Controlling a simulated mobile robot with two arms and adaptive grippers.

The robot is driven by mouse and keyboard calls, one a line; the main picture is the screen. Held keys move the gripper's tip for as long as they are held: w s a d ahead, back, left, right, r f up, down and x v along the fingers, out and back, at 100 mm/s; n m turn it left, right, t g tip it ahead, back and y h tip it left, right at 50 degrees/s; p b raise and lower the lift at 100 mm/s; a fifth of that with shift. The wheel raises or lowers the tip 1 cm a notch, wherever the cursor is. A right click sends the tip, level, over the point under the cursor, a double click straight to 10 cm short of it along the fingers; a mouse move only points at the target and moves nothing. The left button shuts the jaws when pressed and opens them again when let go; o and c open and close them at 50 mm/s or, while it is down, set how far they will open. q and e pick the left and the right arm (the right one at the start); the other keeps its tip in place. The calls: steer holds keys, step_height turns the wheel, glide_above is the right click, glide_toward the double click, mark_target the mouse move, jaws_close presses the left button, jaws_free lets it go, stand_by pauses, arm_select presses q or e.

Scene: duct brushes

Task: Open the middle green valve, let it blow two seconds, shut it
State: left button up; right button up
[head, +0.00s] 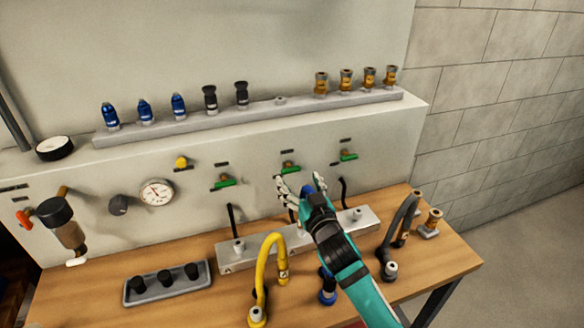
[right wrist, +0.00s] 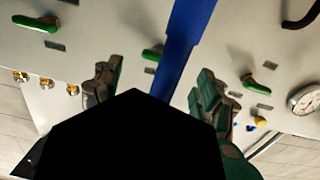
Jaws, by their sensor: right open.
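The middle green valve (head: 289,168) is on the grey panel, between a left green valve (head: 223,182) and a right green valve (head: 348,155). Its green handle looks roughly level. My right gripper (head: 298,182) is open, with its fingers just below and in front of the middle valve. In the right wrist view the middle valve (right wrist: 152,53) shows between the spread fingers, apart from them. A blue strip (right wrist: 182,40), seemingly a hose, crosses beside it. Black covers the lower middle of that view. My left gripper is not in view.
A yellow hose (head: 270,262) and a dark hose (head: 401,222) arch up from the wooden table. A blue fitting (head: 327,290) stands beside my right arm. A gauge (head: 156,193) and yellow knob (head: 181,163) sit left on the panel. A tray (head: 140,296) holds black fittings.

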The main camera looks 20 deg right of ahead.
mark_target(292, 171)
steer(key=w, duration=0.4)
steer(key=shift+w+r, duration=0.1)
steer(key=shift+w+a+p, duration=0.1)
steer(key=shift+w+p, duration=0.2)
steer(key=shift+w, duration=0.25)
steer(key=c, duration=1.2)
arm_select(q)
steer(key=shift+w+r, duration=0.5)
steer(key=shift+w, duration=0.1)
